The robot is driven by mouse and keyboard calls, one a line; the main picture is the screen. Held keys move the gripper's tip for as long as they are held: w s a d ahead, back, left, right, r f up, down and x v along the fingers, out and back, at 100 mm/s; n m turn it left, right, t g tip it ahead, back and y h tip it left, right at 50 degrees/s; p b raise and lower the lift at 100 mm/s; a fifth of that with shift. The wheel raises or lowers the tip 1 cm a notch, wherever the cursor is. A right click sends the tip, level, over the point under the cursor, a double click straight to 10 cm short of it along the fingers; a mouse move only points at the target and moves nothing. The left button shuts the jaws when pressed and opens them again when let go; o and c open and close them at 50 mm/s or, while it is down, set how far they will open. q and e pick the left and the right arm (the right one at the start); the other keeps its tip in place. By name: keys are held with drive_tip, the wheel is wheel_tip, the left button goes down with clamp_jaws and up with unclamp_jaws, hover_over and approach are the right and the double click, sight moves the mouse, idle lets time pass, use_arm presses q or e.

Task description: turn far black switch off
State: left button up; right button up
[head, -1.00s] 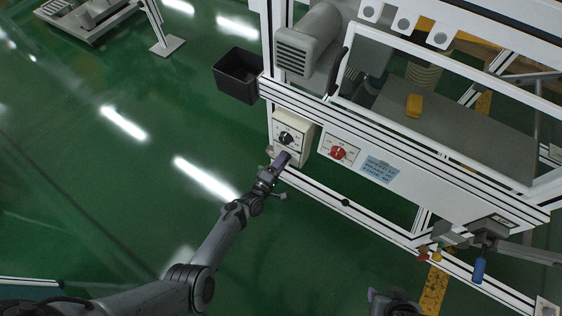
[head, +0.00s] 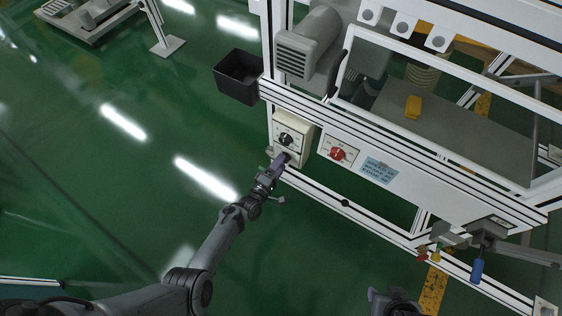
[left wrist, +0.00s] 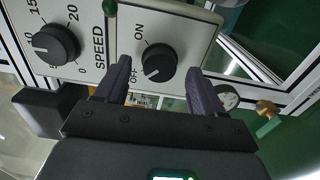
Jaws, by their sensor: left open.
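A cream control box (head: 302,137) on the left end of the white frame carries a black SPEED dial (head: 286,139), which also shows in the left wrist view (left wrist: 55,43). Beside it, the black ON/OFF switch (left wrist: 160,62) sits on the same panel, with a pale mark at its lower left, near OFF. My left gripper (left wrist: 160,84) is open, with its fingers on either side of that switch; I cannot tell whether they touch it. In the head view, my left gripper (head: 279,160) is at the box's lower edge. My right gripper (head: 392,298) is partly cut off at the bottom edge.
A red switch (head: 338,154) and a blue label (head: 379,170) are on the panel to the right. A black bin (head: 238,76) hangs at the frame's left. A yellow block (head: 413,106) lies on the grey belt (head: 465,130).

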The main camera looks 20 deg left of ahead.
use_arm(q)
drive_tip(key=s+a+p, duration=0.1)
drive_tip(key=s+p, duration=0.2)
drive_tip(key=s, duration=0.6)
drive_tip(key=shift+s+a+p, duration=0.2)
drive_tip(key=shift+a+p, duration=0.1)
drive_tip(key=shift+a, duration=0.1)
